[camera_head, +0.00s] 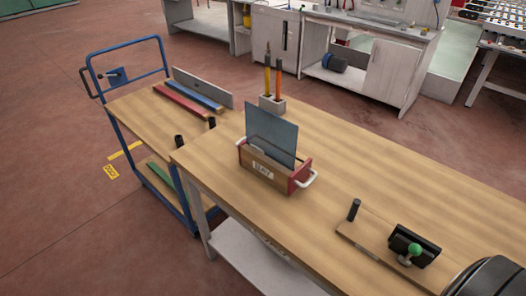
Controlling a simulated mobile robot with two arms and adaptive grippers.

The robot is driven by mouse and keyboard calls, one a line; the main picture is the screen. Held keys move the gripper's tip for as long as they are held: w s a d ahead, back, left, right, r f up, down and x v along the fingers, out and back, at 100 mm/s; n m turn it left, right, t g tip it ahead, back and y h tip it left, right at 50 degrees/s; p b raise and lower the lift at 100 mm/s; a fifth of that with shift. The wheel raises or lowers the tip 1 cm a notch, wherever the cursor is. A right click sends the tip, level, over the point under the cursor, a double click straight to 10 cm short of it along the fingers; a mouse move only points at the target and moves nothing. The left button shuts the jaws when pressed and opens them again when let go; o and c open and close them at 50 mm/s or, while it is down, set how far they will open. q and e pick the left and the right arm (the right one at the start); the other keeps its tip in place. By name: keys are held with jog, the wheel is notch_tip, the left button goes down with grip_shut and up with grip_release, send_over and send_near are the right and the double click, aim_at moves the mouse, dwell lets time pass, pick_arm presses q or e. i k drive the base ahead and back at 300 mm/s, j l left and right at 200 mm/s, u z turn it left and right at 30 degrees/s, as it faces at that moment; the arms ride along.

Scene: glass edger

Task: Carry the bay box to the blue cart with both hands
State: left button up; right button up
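The bay box (266,173) stands on the wooden workbench (330,150), near its left end. It has a wooden front with a label, red ends and pale handles; the right handle (307,180) sticks out clearly. A dark glass pane (271,134) stands upright in the box. The blue cart (118,130), with a wooden deck and a blue tubular frame, is at the left, close to the end of the bench. Neither of my grippers can be made out in the view.
The cart deck carries a grey upright panel (203,87) and red and blue bars (184,102); its front part looks clear. A holder with tall tools (272,104) stands behind the box. A board with a green-knobbed fixture (412,246) lies at the bench's right.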

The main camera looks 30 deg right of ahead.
aim_at(151, 114)
jog(key=z, duration=0.85)
jog(key=i+j+z, duration=0.1)
jog(key=j+z, duration=1.15)
jog(key=i+l, duration=0.05)
jog(key=l, duration=0.05)
